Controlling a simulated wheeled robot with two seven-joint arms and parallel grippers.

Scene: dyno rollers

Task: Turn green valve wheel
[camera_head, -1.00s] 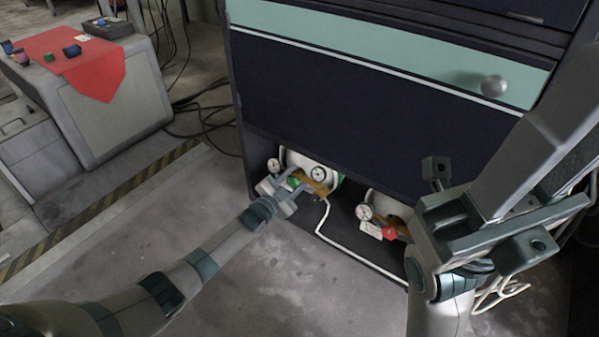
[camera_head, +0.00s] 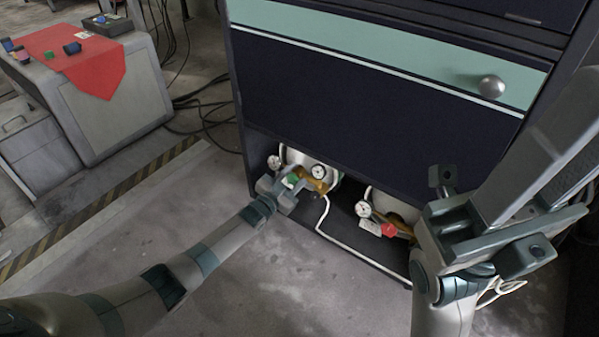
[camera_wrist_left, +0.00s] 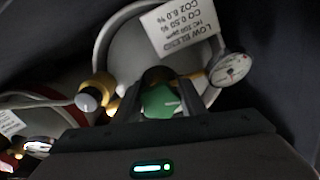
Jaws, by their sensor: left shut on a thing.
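The green valve wheel (camera_head: 292,179) is on the brass regulator of the left gas cylinder, low in the cabinet's open bottom bay. It shows larger in the left wrist view (camera_wrist_left: 160,101), between the fingers. My left gripper (camera_head: 288,184) reaches into the bay and is shut on the green wheel; the fingers hide its sides. The left cylinder (camera_wrist_left: 135,50) is pale and carries a label and a round gauge (camera_wrist_left: 230,68). My right gripper (camera_head: 490,235) is raised at the right, away from the valves, with its jaws spread and nothing visible between them.
A second cylinder with a red valve wheel (camera_head: 388,230) and a gauge stands right of the first. The dark cabinet (camera_head: 360,110) overhangs both. A white hose (camera_head: 345,243) runs along the bay's front edge. The floor in front is clear; a cart with a red cloth (camera_head: 95,70) stands left.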

